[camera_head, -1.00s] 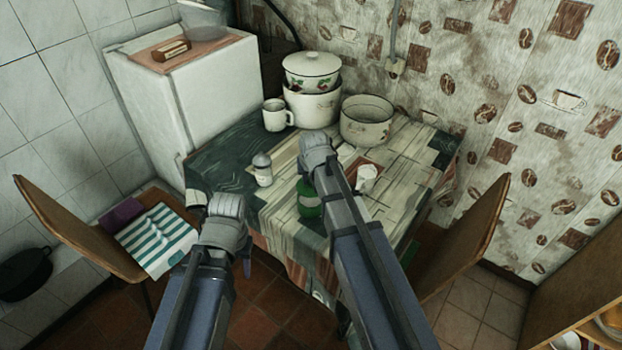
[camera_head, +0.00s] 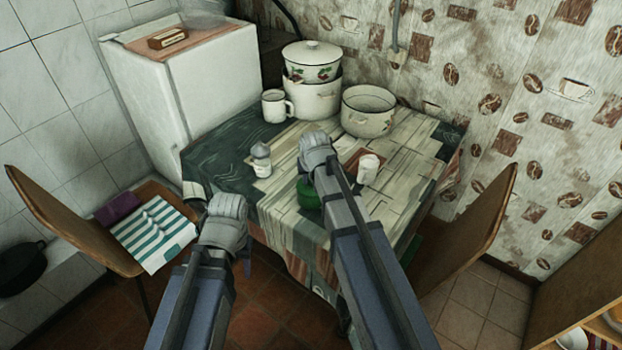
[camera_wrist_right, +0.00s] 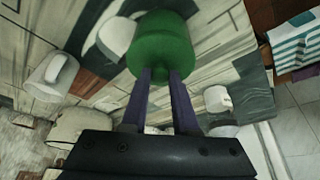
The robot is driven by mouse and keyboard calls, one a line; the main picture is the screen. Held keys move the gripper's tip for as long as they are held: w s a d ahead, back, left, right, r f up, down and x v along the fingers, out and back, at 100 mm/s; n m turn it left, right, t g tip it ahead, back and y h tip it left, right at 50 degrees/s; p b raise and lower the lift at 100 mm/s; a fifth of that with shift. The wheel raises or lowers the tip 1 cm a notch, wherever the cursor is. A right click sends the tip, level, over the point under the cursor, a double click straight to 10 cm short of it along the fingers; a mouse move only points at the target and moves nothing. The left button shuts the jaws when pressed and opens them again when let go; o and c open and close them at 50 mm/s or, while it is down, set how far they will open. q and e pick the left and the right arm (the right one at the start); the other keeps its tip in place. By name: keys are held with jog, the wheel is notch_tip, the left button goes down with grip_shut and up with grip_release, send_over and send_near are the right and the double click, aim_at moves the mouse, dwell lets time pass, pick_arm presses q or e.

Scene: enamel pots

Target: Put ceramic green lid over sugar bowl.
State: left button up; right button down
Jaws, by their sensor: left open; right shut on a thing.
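The green lid (camera_head: 307,198) is partly covered by my right arm in the head view. In the right wrist view the green lid (camera_wrist_right: 162,42) is at the two fingertips of my right gripper (camera_wrist_right: 160,76), which is shut on it. The lid appears above the table. A smooth white round thing (camera_wrist_right: 116,38) shows beside the lid in the right wrist view; it may be the sugar bowl, but I cannot tell. My left gripper (camera_head: 228,208) is open at the table's front left edge, with its fingers mostly hidden.
A white jar (camera_head: 261,161) stands left of my right gripper. A white cup (camera_head: 368,168) stands to the right. A mug (camera_head: 275,106), stacked pots (camera_head: 312,98) and a wide pot (camera_head: 368,112) stand at the back. Chairs flank the table (camera_head: 220,140).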

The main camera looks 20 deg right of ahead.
jog(key=c, duration=0.6)
grip_release()
jog(key=shift+o, duration=0.3)
jog(key=o, duration=0.4)
notch_tip(320, 180, up, 7)
jog(key=p, duration=0.7)
